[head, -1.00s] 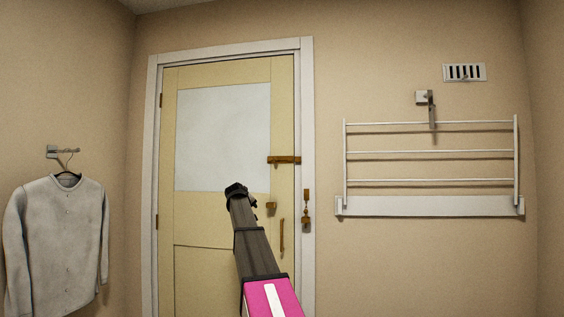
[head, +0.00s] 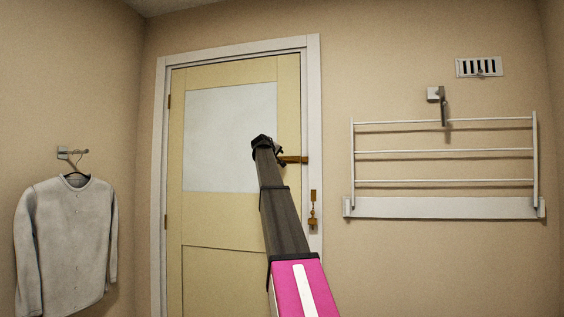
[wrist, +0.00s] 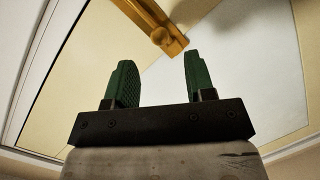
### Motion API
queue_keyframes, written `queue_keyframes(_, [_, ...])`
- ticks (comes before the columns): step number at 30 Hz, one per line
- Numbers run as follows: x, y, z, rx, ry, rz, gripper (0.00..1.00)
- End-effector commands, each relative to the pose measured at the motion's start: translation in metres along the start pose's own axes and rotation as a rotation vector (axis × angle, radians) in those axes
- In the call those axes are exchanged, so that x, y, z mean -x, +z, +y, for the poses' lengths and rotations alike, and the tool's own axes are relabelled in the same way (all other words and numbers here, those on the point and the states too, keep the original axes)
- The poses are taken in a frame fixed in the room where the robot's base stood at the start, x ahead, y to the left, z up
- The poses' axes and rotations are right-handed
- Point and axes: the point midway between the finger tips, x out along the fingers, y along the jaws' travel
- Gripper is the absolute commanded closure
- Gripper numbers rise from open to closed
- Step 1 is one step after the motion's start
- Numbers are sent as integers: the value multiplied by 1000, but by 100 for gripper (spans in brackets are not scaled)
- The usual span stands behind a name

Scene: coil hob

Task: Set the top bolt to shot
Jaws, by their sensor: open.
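The top bolt (head: 295,160) is a brass-coloured bar lying level at the right edge of the pale yellow door (head: 225,219). Its right end reaches the door's edge by the white frame; I cannot tell whether it enters the frame. My gripper (head: 266,140) covers its left part in the head view. In the wrist view the bolt (wrist: 155,28) runs slantwise at the top, with a round knob on it. My gripper (wrist: 158,64) is open there, its green fingers apart and empty, the bolt ahead of and apart from them.
The door is closed and has a pale panel (head: 225,120). A brass fitting (head: 313,210) hangs on the right of the frame. A white drying rack (head: 445,207) is on the right wall, and a shirt (head: 68,240) hangs at left. My arm hides the door's lower right.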

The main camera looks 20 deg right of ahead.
Motion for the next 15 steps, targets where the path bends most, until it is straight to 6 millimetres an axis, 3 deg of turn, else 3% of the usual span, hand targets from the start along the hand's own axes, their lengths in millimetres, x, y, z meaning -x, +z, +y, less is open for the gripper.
queue_keyframes(9, [-58,-1,0,-1,-1,0,50])
queue_keyframes(15, [-72,0,1,-1,0,0,50])
